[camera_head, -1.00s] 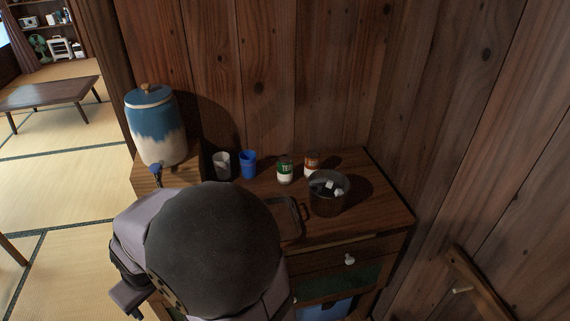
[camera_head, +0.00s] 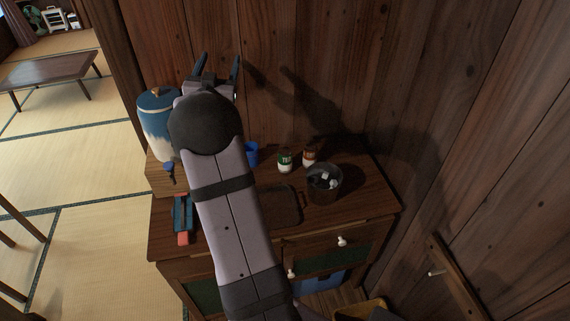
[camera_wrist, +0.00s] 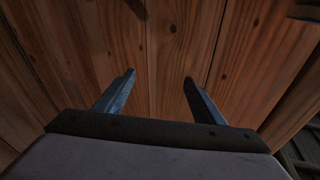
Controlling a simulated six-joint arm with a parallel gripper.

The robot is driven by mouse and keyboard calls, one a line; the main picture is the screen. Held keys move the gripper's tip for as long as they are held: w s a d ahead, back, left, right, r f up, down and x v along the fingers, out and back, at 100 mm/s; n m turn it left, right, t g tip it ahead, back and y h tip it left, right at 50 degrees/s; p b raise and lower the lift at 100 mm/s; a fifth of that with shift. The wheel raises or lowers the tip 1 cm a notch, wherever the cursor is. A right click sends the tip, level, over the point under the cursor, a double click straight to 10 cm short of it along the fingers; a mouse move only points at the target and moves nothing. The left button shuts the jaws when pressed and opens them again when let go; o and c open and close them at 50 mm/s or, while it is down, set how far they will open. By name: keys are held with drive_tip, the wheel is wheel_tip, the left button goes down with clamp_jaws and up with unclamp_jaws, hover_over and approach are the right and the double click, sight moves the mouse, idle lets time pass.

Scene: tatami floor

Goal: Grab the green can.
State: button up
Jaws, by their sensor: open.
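The green can (camera_head: 285,161), with a white lower part, stands upright on the wooden cabinet top near the back wall. My gripper (camera_head: 218,64) is open and empty, raised in front of the wood wall, above and to the left of the can. In the wrist view, my gripper's two fingers (camera_wrist: 158,90) are spread apart with only wall planks beyond them. The can does not show in the wrist view.
A brown-orange can (camera_head: 309,156) stands right beside the green can. A dark pot (camera_head: 324,185) with white cubes is in front of them. A blue cup (camera_head: 251,153), partly behind my arm, and a blue-and-white dispenser (camera_head: 155,125) are left. A tray (camera_head: 284,205) lies in front.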

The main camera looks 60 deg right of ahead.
sight(281, 163)
drive_tip(key=s+d+f+m+g+y+b, duration=0.1)
drive_tip(key=s+f+g+b, duration=0.2)
drive_tip(key=f, duration=0.9)
drive_tip(key=s+d+f+m+g+y+b, duration=0.1)
drive_tip(key=s+f+g+b, duration=0.2)
drive_tip(key=f, duration=0.9)
drive_tip(key=s+d+f+m+g+y+b, duration=0.1)
drive_tip(key=s+d+f+g+b, duration=0.1)
drive_tip(key=s+f+b, duration=0.5)
drive_tip(key=shift+s+f+m+g+y, duration=0.2)
drive_tip(key=shift+s+f, duration=0.15)
drive_tip(key=shift+f, duration=0.55)
drive_tip(key=shift+s+f+m+g+y, duration=0.1)
drive_tip(key=shift+s+f+g, duration=0.2)
drive_tip(key=shift+f, duration=0.6)
drive_tip(key=shift+s+f+m+g+y, duration=0.1)
drive_tip(key=shift+s+f, duration=0.3)
drive_tip(key=shift+f, duration=0.5)
drive_tip(key=shift+s+f, duration=0.25)
drive_tip(key=shift+f, duration=0.1)
drive_tip(key=shift+w+p+x, duration=0.15)
drive_tip(key=shift+p+x, duration=0.05)
drive_tip(key=shift+x, duration=1.6)
drive_tip(key=shift+w+p+x, duration=0.15)
drive_tip(key=shift+x, duration=1.7)
drive_tip(key=shift+a+f, duration=0.15)
drive_tip(key=shift+c, duration=0.7)
drive_tip(key=c, duration=1.2)
drive_tip(key=shift+r, duration=0.2)
